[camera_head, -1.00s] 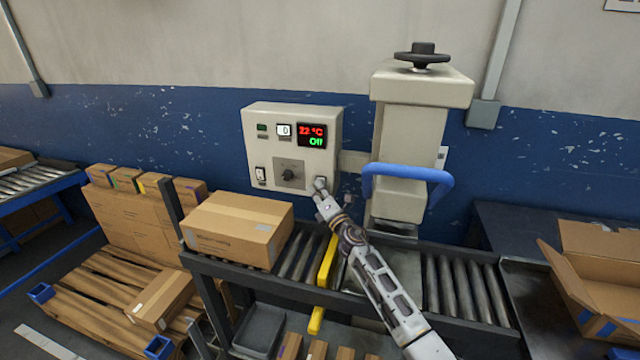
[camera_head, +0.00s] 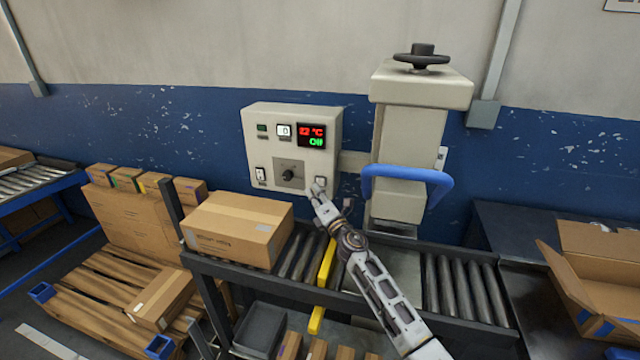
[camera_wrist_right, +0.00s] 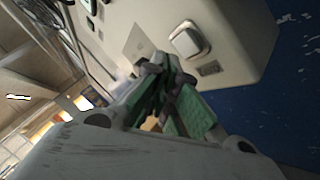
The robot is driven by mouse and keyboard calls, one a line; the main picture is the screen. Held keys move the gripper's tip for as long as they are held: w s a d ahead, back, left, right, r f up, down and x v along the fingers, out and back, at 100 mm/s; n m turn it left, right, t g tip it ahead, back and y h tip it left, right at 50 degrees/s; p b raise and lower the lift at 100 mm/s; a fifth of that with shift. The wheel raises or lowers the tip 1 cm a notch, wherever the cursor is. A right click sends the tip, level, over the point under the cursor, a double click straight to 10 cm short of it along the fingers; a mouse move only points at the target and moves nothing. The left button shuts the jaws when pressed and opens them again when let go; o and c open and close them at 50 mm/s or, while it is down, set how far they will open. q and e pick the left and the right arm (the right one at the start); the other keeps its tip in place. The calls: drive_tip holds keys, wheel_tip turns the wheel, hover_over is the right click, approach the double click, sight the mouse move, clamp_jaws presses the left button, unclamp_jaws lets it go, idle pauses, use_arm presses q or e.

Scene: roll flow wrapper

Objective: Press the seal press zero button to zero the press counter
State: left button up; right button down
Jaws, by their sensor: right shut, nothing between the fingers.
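The seal press control box (camera_head: 260,156) is a cream panel on the blue wall. A small counter window (camera_head: 284,131) on it reads 0. A pale square button (camera_head: 321,181) sits at the panel's lower right, and a pale square button with a small dark label also shows in the right wrist view (camera_wrist_right: 186,40). The label is too blurred to read. My right gripper (camera_head: 317,190) is shut and empty, its tips close to this button. In the right wrist view the fingertips (camera_wrist_right: 160,66) are just beside and below the button; contact cannot be told. My left gripper is not in view.
A red and green display (camera_head: 312,135) reads 22 °C and Off. A dark knob (camera_head: 288,174) and white switch (camera_head: 260,174) are left of the button. The press with its blue handle (camera_head: 405,172) stands right. A closed carton (camera_head: 238,228) lies on the rollers below.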

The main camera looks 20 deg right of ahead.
drive_tip(key=s, duration=0.1)
drive_tip(key=s+a, duration=0.2)
drive_tip(key=shift+s+a+p, duration=0.25)
drive_tip(key=shift+s+p, duration=0.15)
idle(1.0)
